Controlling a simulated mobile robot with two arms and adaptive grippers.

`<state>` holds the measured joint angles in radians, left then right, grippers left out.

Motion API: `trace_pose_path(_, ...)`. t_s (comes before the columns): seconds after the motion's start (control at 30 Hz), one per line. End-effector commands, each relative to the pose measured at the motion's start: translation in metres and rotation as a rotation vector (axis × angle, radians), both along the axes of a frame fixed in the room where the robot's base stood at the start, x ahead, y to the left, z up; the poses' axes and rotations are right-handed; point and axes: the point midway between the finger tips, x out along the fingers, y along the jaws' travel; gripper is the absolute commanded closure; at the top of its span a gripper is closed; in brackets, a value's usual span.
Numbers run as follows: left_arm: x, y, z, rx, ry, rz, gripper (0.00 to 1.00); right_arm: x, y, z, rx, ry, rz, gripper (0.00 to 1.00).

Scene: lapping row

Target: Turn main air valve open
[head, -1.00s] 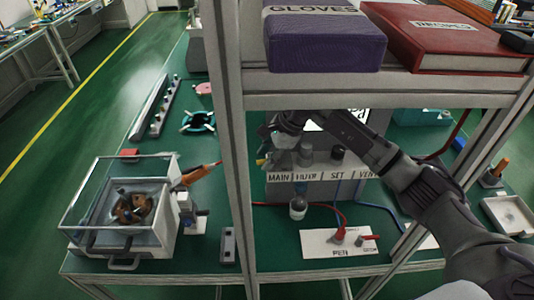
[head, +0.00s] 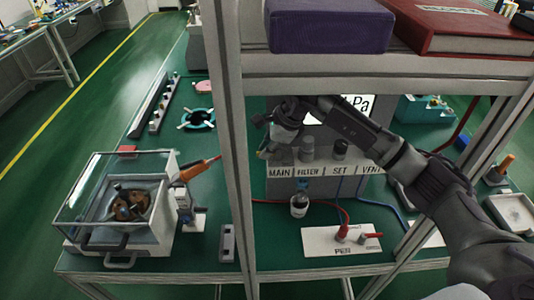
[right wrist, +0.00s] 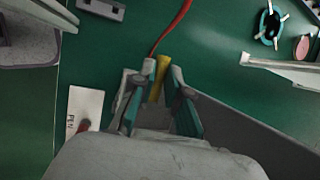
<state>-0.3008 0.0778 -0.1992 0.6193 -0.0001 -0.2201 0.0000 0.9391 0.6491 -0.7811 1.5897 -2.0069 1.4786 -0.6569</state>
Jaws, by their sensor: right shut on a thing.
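The air panel (head: 315,190) stands on the green bench under the shelf, with labels MAIN (head: 279,172), FILTER, SET and VENT. My right gripper (head: 264,147) is at the panel's left end, above the MAIN label, and hides most of the main valve there. In the right wrist view my right gripper (right wrist: 156,100) is shut on the valve's yellow handle (right wrist: 161,68). A grey fitting with a red hose (right wrist: 170,30) is beside the handle. How far the handle is turned is hard to tell. My left gripper is not in view.
A shelf post (head: 232,150) stands just left of my right gripper. The shelf above holds a purple box (head: 330,27) and a red book (head: 460,30). A white PEN plate (head: 330,240) lies in front of the panel. A clear-lidded box (head: 120,205) stands at left.

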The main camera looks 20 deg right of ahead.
Motion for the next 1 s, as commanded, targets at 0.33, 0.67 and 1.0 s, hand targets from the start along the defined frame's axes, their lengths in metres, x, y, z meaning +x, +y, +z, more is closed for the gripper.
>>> trace_pose_path(0.33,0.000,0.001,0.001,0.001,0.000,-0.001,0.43,0.001,0.000,0.002,0.002,-0.002,-0.006,0.72)
trace_pose_path(0.67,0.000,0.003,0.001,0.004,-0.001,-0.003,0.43,0.000,0.000,0.001,0.001,0.000,-0.004,0.61)
trace_pose_path(1.0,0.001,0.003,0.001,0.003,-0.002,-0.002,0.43,-0.010,-0.014,0.039,0.001,-0.005,-0.005,0.61)
